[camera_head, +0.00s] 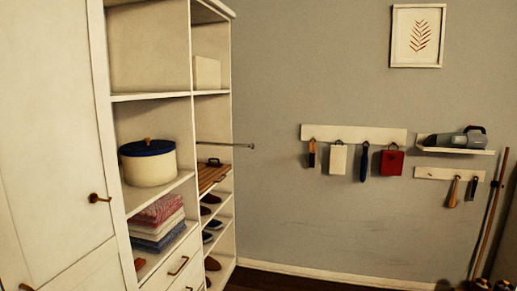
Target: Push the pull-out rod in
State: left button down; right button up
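A thin metal pull-out rod (228,144) sticks out of the right-hand column of the white wardrobe (234,95). It runs level from inside the compartment past the wardrobe's front edge, with a small end knob (253,146) in front of the grey wall. Its inner end is hidden by the shelf divider. Neither of my grippers is in view, and nothing is seen touching the rod.
Below the rod are a wooden case (212,177) and shelves with shoes (211,198). To the left, a lidded pot (148,163) and folded cloths (158,222) sit on shelves. A hook rail (353,133) hangs on the wall; space right of the rod is clear.

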aim_at(252, 146)
jog(key=i+l+u, duration=0.1)
jog(key=i+l, duration=0.35)
jog(key=i+l+u, duration=0.1)
jog(key=i+l, duration=0.3)
jog(key=l, duration=0.15)
